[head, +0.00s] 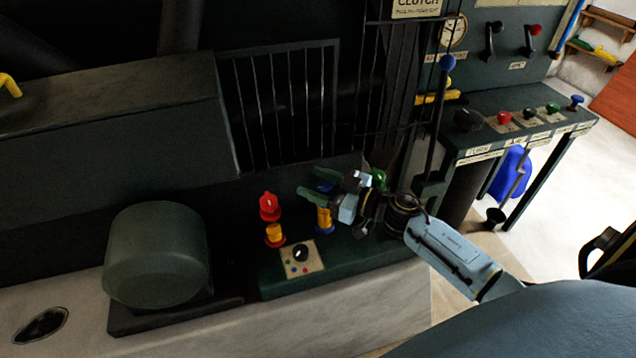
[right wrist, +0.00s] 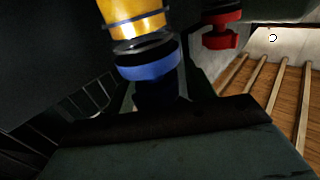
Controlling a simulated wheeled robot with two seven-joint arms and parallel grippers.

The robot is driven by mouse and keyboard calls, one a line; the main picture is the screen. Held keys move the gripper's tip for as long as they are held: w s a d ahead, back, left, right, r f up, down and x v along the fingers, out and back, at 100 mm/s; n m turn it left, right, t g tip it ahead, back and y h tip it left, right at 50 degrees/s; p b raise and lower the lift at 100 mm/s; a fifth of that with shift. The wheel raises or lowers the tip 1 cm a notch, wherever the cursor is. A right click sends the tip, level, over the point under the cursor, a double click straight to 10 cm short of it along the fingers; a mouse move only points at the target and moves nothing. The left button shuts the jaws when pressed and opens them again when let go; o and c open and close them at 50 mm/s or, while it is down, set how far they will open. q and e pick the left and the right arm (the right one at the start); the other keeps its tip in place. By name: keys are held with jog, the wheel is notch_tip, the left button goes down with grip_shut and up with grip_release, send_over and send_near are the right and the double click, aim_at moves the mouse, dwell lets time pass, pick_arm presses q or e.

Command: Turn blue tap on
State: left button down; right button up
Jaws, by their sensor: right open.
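The blue tap has a yellow body (head: 324,217) and a blue ring at its base. It stands on a dark green bench, and its top is largely hidden by my right gripper (head: 312,188). That gripper is open, its fingers at the height of the tap's blue top; I cannot tell whether they touch it. My left gripper is not in view.
A red tap (head: 270,207) stands left of the blue one, and a green one (head: 378,178) is partly behind my right arm. A small dial panel (head: 301,257) lies in front. A big dark green drum (head: 157,255) is at the left. A barred grille (head: 282,100) stands behind.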

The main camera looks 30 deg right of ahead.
jog(key=c, duration=1)
jog(key=shift+o, duration=0.2)
jog(key=shift+n+g+y, duration=0.8)
jog(key=shift+n+y, duration=0.1)
jog(key=shift+y, duration=0.3)
jog(key=shift+s+a+n+g+y, duration=0.15)
jog(key=shift+s+n+g+y, duration=0.05)
jog(key=shift+n+g+y, duration=0.55)
jog(key=o, duration=1)
jog(key=shift+c, duration=0.2)
notch_tip(320, 180, up, 10)
jog(key=p, duration=0.2)
